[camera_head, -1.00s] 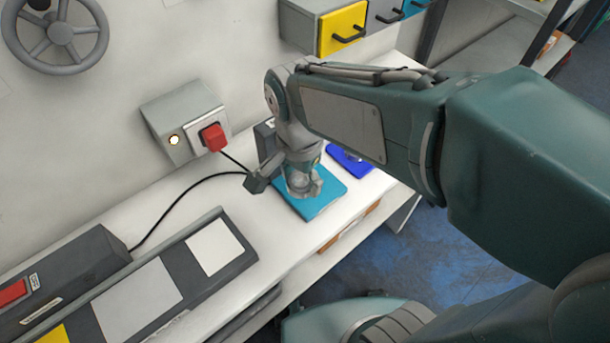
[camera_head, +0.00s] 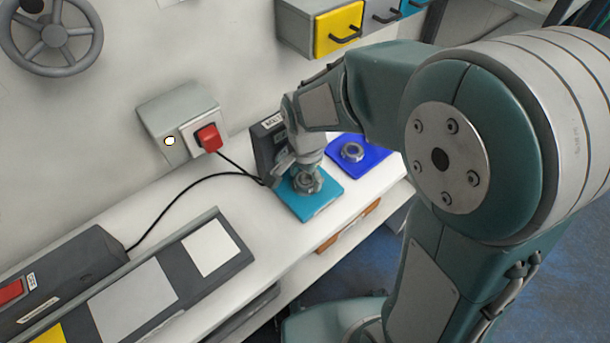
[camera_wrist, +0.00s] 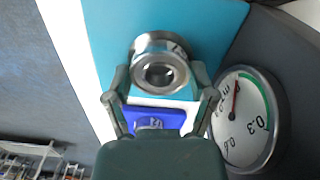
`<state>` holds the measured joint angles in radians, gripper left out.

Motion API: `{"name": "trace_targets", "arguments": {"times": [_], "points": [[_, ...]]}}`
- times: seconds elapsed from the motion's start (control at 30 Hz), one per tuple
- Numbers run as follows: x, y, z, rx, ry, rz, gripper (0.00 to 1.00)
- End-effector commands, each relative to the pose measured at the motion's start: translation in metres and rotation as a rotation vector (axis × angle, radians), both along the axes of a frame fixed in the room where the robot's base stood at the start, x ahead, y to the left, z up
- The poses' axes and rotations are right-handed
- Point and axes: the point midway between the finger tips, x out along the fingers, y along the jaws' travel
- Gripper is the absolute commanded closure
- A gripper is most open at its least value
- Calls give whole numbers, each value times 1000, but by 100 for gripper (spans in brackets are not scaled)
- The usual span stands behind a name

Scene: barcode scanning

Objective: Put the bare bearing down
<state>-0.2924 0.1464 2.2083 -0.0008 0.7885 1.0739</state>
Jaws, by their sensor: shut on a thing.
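The bare bearing (camera_wrist: 160,66), a shiny metal ring with a dark centre, sits between the fingers of my gripper (camera_wrist: 160,78) in the wrist view. The fingers are shut on it from both sides. It is over the teal mat (camera_wrist: 110,25); I cannot tell whether it touches the mat. In the head view my gripper (camera_head: 307,184) is low over the same teal mat (camera_head: 312,211), and the bearing is partly hidden. A second metal ring-shaped part (camera_head: 352,152) sits on the blue mat (camera_head: 375,157) to the right; it also shows in the wrist view (camera_wrist: 150,122).
A dark labelled device (camera_head: 264,150) stands close behind my gripper. A round gauge (camera_wrist: 243,120) is near the right finger in the wrist view. A black cable (camera_head: 195,179) runs along the white bench (camera_head: 275,245). The bench is clear in front of the teal mat.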

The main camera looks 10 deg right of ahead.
Motion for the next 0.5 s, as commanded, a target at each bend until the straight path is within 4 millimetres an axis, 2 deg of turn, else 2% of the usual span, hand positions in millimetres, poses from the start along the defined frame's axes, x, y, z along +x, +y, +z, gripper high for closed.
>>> {"name": "trace_targets", "arguments": {"times": [0.17, 0.2, 0.23, 0.5], "points": [[0, 2, -2, -2, 1, 1, 85], [0, 2, -2, -1, 0, 1, 10], [0, 2, -2, -1, 0, 1, 0], [0, 2, -2, -1, 0, 1, 0]]}}
